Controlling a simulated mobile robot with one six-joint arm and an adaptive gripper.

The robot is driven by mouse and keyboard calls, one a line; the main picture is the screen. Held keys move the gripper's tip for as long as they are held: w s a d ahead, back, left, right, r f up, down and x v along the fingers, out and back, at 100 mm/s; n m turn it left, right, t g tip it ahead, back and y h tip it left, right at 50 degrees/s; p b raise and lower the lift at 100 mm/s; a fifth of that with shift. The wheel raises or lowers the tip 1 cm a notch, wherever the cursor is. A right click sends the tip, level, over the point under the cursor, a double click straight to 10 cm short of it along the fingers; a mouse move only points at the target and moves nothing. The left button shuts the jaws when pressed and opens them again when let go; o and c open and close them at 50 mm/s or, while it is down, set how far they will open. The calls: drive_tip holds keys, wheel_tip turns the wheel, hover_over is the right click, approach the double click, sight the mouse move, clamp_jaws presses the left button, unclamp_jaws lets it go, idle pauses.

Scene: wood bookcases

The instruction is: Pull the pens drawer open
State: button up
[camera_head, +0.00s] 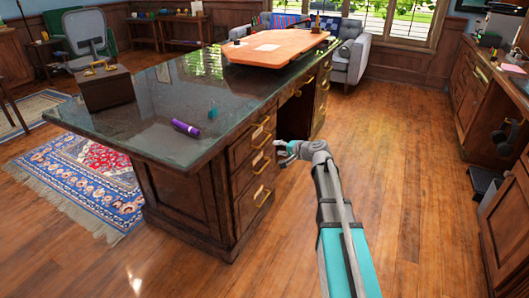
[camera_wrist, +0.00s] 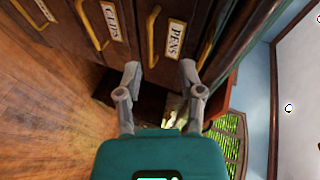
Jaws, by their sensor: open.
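The pens drawer (camera_wrist: 180,62) has a dark wood front with a white PENS label (camera_wrist: 175,38) in the wrist view, and looks closed. A curved brass handle (camera_wrist: 152,36) sits just left of that label. My gripper (camera_wrist: 160,72) is open and empty, its two fingertips apart, below the handle in the picture and not around it. In the head view my gripper (camera_head: 281,149) is beside the desk's drawer stack, level with its upper handles. Labels cannot be read there.
The CLIPS drawer, with its label (camera_wrist: 115,20), is left of the pens drawer in the wrist view. The dark desktop (camera_head: 160,95) holds a purple object (camera_head: 186,128) near its edge. Open wood floor (camera_head: 390,130) lies right of the desk.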

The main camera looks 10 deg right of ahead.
sight(266, 140)
drive_tip(key=w+d+f+m+t+b, duration=0.2)
drive_tip(key=w+d+f+b, duration=0.1)
drive_tip(key=w+d+b, duration=0.1)
drive_tip(key=shift+f+b, duration=0.2)
drive_tip(key=shift+b, duration=0.15)
drive_tip(key=shift+w, duration=0.1)
drive_tip(key=b+x, duration=0.2)
drive_tip(key=x, duration=1.1)
drive_tip(key=shift+w+a+b, duration=0.1)
drive_tip(key=shift+w+b, duration=0.2)
drive_tip(key=shift+w, duration=0.05)
clamp_jaws()
